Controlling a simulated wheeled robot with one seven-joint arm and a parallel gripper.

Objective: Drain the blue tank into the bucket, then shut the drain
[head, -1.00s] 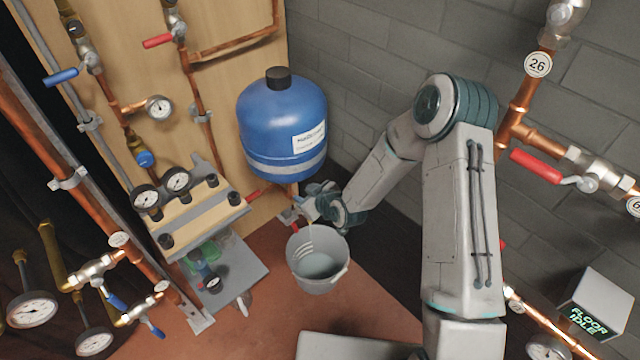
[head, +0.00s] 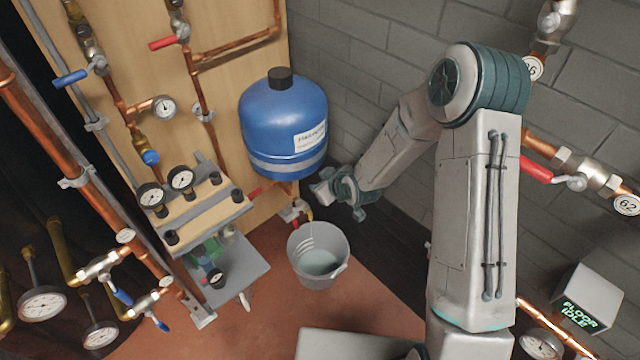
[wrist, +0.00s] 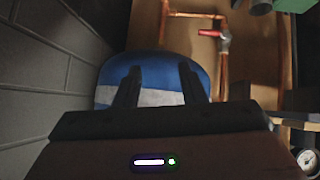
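The blue tank (head: 284,118) hangs on the wooden panel, with a dark cap on top and a white label. Below it is a small drain valve (head: 295,210) with some red on it and a yellowish spout. The grey bucket (head: 318,270) stands on the floor under the spout, with a pale, water-like surface inside. A faint thin line shows between spout and bucket; I cannot tell whether water runs. My gripper (head: 322,190) is just right of the valve, apart from it. In the wrist view its fingers (wrist: 160,85) are spread and empty, with the tank (wrist: 160,68) beyond them.
A pump-like unit with gauges (head: 181,180) stands left of the bucket. Copper pipes with red-handled (head: 168,42) and blue-handled (head: 70,78) valves line the panel. More pipework and a box reading "FLOOR IDLE" (head: 588,298) are on the right.

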